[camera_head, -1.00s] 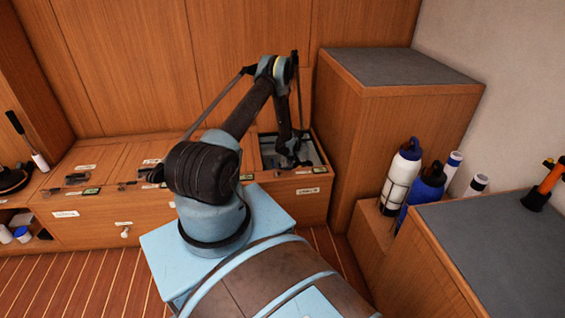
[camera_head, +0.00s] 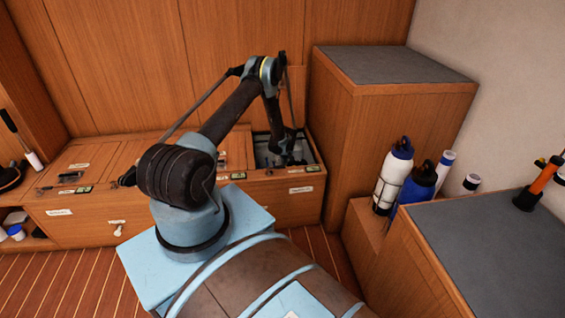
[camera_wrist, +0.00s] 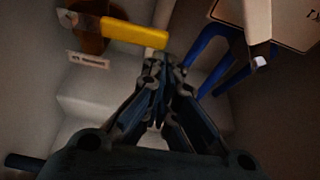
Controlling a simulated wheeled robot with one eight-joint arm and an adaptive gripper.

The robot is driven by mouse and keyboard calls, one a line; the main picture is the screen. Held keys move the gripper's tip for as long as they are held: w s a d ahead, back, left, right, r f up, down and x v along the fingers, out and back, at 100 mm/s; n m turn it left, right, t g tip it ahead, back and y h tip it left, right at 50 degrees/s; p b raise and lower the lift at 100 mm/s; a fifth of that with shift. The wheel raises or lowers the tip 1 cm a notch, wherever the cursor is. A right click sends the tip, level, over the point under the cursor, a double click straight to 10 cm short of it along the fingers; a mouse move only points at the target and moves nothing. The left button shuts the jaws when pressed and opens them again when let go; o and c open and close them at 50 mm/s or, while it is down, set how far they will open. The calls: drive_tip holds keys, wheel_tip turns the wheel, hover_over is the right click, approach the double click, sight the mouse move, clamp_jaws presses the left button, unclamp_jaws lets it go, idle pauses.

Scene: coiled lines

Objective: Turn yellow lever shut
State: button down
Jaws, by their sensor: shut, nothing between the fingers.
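The yellow lever (camera_wrist: 134,33) shows at the top of the wrist view, lying crosswise and slightly tilted, on a brown round fitting (camera_wrist: 92,24). A small label sits below the fitting. My gripper (camera_wrist: 166,66) is shut and empty, with its fingertips just below the right end of the lever. I cannot tell whether they touch it. In the head view my gripper (camera_head: 288,150) reaches down into an open compartment (camera_head: 314,158) of the bench, and the lever is hidden there.
A blue forked handle (camera_wrist: 212,50) and a pale box-like piece (camera_wrist: 285,20) are right of my fingers. The compartment walls are close. A tall wooden cabinet (camera_head: 350,140) stands right of the opening. White and blue bottles (camera_head: 393,178) stand farther right.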

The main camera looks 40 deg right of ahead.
drive_tip(key=v, duration=0.8)
